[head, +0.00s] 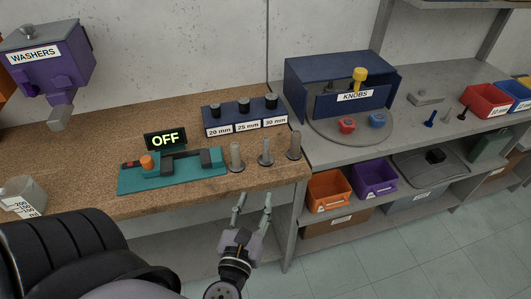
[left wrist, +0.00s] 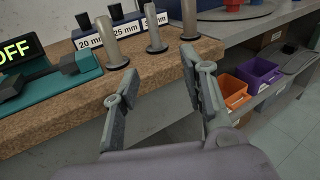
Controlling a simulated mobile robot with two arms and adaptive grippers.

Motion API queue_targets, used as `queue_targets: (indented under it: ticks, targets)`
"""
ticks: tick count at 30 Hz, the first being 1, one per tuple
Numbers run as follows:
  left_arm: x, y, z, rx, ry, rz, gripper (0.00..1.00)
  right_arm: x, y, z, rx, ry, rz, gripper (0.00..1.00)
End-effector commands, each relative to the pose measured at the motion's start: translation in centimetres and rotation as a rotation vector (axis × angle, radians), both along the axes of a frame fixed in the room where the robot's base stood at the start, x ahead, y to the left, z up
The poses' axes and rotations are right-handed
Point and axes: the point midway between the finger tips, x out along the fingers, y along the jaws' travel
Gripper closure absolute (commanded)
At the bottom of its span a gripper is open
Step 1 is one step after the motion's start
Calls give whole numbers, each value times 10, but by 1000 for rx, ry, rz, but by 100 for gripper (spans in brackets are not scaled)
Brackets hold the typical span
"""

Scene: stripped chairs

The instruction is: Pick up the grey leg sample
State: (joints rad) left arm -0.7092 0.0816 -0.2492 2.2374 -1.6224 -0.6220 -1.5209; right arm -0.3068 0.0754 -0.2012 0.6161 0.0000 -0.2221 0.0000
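Three upright leg samples with round feet stand near the front edge of the wooden bench. The middle one (head: 266,152) looks the plainest grey; it also shows in the left wrist view (left wrist: 155,36). The left one (head: 237,157) and right one (head: 294,145) look more brownish grey, and also show in the left wrist view (left wrist: 112,45) (left wrist: 190,20). My left gripper (head: 254,198) is open and empty, in front of the bench edge, apart from the samples. Its spread fingers show in the left wrist view (left wrist: 158,62), pointing toward them. My right gripper is not in view.
A teal fixture (head: 172,172) with an OFF display (head: 165,139) stands left of the samples. Behind them is a blue rack (head: 245,127) labelled 20, 25 and 30 mm. A KNOBS box (head: 349,99) stands right, above orange (head: 328,190) and purple (head: 374,179) bins.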

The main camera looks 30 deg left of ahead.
Motion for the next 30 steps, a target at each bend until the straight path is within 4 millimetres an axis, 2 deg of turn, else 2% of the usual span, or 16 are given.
queue_targets:
  ticks: [1, 3, 7, 19, 30]
  targets:
    - [-1, 2, 16, 38, -17, 7, 60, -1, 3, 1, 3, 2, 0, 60]
    - [0, 5, 28, 75, -30, 13, 60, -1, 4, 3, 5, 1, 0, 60]
    - [14, 11, 35, 92, -37, 15, 60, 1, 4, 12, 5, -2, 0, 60]
    - [90, 43, 34, 88, -34, 15, 60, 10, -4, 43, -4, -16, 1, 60]
    - [122, 58, 31, 87, -33, 15, 60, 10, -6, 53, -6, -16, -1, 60]
